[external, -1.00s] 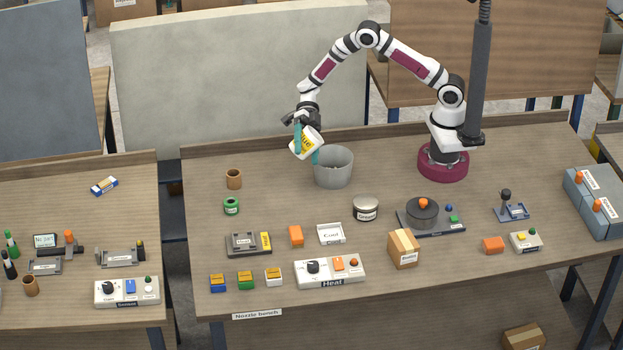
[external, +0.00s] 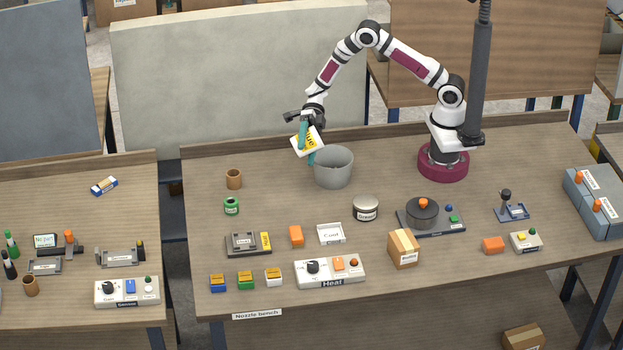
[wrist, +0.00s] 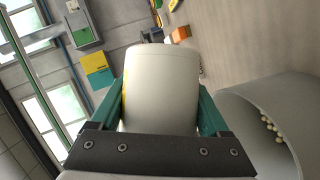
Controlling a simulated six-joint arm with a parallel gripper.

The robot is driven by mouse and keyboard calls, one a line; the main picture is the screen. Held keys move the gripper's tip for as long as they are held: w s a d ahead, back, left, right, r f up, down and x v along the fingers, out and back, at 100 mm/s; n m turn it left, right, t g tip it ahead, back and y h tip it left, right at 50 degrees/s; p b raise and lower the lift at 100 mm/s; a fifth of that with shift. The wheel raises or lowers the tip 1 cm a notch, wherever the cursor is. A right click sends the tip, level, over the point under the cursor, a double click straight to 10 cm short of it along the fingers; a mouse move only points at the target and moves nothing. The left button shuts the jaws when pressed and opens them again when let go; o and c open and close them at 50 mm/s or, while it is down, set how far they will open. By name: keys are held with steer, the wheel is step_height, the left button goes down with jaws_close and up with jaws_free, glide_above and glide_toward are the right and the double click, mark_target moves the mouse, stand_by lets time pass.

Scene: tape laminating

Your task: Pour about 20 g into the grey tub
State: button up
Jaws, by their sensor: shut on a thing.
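My gripper (external: 307,143) is shut on a white container (external: 299,147) with a yellow label and dark lettering. Its teal fingers grip the sides, and in the wrist view the container (wrist: 161,88) fills the space between them. The container is strongly tilted and held in the air at the upper left of the grey tub (external: 333,178). The grey tub stands upright and open on the bench. In the wrist view the tub (wrist: 262,98) is at the right, with several small pale pellets (wrist: 272,131) inside. The container's contents are hidden, and I see no falling stream.
A brown cup (external: 234,179) and a green roll (external: 231,206) stand left of the tub. A round lidded tin (external: 366,208) is in front of it. A white tray (external: 331,234), an orange block (external: 296,236) and a heat control box (external: 330,272) sit nearer the front edge.

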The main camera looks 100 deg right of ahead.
mark_target(315, 143)
steer(key=shift+r+n, duration=0.25)
steer(key=shift+n, duration=0.15)
stand_by(0.9)
steer(key=shift+s+d+r+n+t+y+b, duration=0.1)
steer(key=shift+s+r+n+t+y+b, duration=0.15)
steer(key=shift+s, duration=0.25)
steer(key=shift+s+r+n+t+y+b, duration=0.15)
steer(key=shift+s+n+t+y+b, duration=0.1)
steer(key=shift+s+n+t, duration=0.15)
stand_by(1.7)
steer(key=shift+s+r+n+t+y, duration=0.2)
steer(key=shift+r+n+y, duration=0.1)
steer(key=shift+n, duration=0.25)
steer(key=shift+s+r+n+t+y, duration=0.1)
steer(key=shift+s+r+n+y, duration=0.15)
steer(key=shift+n, duration=0.25)
stand_by(2.8)
